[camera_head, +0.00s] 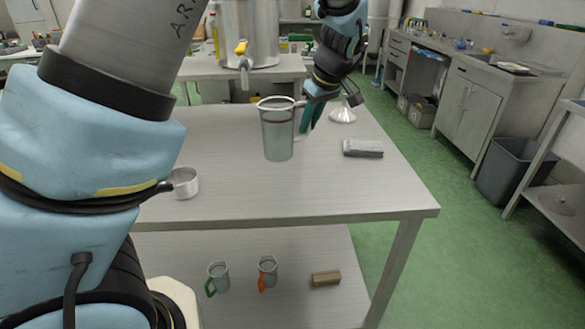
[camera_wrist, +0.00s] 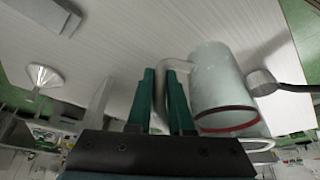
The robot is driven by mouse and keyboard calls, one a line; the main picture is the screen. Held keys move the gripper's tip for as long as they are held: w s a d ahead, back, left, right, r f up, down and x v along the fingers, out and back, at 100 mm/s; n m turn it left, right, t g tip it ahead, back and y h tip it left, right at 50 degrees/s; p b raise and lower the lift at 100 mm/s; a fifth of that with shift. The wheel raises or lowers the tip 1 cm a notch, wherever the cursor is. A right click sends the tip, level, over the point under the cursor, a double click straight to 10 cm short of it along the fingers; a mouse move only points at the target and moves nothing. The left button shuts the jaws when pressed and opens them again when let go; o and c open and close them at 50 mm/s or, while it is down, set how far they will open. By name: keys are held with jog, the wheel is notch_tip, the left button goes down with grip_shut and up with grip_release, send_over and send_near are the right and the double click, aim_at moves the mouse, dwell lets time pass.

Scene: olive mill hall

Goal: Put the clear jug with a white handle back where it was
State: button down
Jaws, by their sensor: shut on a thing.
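The clear jug (camera_head: 278,138) with a red band near its rim is upright at the middle of the steel table (camera_head: 330,190). I cannot tell whether its base touches the table top. My gripper (camera_head: 306,116) is at the jug's right side, its green fingers shut on the pale handle. In the wrist view the fingers (camera_wrist: 165,98) close around the handle (camera_wrist: 176,62), and the jug body (camera_wrist: 216,78) lies to their right.
A metal funnel (camera_head: 343,114) and a grey block (camera_head: 363,148) stand to the jug's right, a small metal pan (camera_head: 185,182) to its left. The lower shelf holds a green-handled jug (camera_head: 219,277), an orange-handled jug (camera_head: 268,270) and a brown block (camera_head: 326,278). The front right table top is clear.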

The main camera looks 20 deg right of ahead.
jog(key=shift+f+p, duration=0.95)
jog(key=shift+f, duration=3.05)
jog(key=shift+f, duration=0.1)
jog(key=c, duration=0.8)
grip_release()
jog(key=shift+r, duration=0.2)
jog(key=shift+s+r, duration=0.1)
jog(key=shift+r, duration=0.15)
jog(key=b+v, duration=0.2)
jog(key=v, duration=0.9)
jog(key=shift+r, duration=0.15)
